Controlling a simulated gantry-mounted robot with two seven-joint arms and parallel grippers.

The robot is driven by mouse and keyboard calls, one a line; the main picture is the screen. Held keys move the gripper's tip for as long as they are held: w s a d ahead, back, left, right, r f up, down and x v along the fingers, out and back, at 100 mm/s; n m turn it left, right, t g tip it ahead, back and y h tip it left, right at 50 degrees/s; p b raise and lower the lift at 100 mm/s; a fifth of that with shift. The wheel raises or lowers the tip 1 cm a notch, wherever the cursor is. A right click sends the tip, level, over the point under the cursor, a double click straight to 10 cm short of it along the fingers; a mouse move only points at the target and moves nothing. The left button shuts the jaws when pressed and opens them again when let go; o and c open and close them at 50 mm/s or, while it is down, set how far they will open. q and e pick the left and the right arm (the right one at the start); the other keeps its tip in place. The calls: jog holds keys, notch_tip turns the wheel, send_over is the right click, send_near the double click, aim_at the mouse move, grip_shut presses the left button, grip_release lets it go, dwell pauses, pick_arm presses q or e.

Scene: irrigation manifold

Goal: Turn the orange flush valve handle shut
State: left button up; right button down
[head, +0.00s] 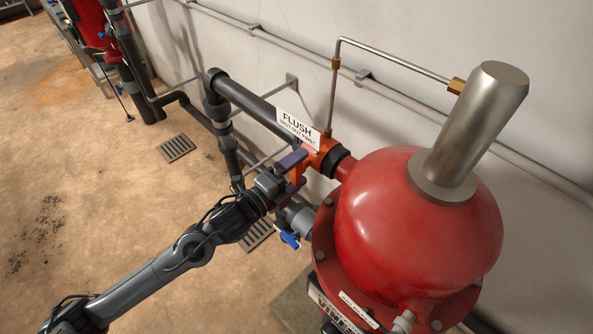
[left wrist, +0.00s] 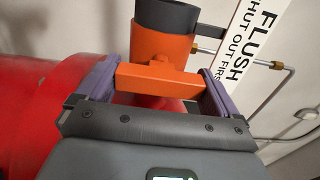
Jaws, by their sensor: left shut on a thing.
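The orange flush valve (head: 325,152) sits on the pipe between the dark grey line and the red tank, below a white FLUSH sign (head: 298,129). Its orange handle (left wrist: 155,80) lies between the two purple fingers of my left gripper (left wrist: 158,85). The handle spans the gap crosswise, its ends at the fingers. The orange valve body (left wrist: 163,45) stands just beyond the handle. In the head view my left gripper (head: 294,169) reaches the valve from the left, and the handle is partly hidden by the fingers. My right gripper is in neither view.
The red tank (head: 415,220) with a metal cylinder (head: 478,125) on top stands close to the right of my left gripper. A small blue valve handle (head: 289,239) is below it. Grey pipes run along the wall. Open floor lies to the left, with drain grates (head: 176,148).

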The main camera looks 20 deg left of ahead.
pick_arm(q)
jog(key=o, duration=0.7)
jog(key=shift+s, duration=0.1)
jog(key=v, duration=1)
jog(key=shift+s+a, duration=0.15)
jog(key=shift+s, duration=0.15)
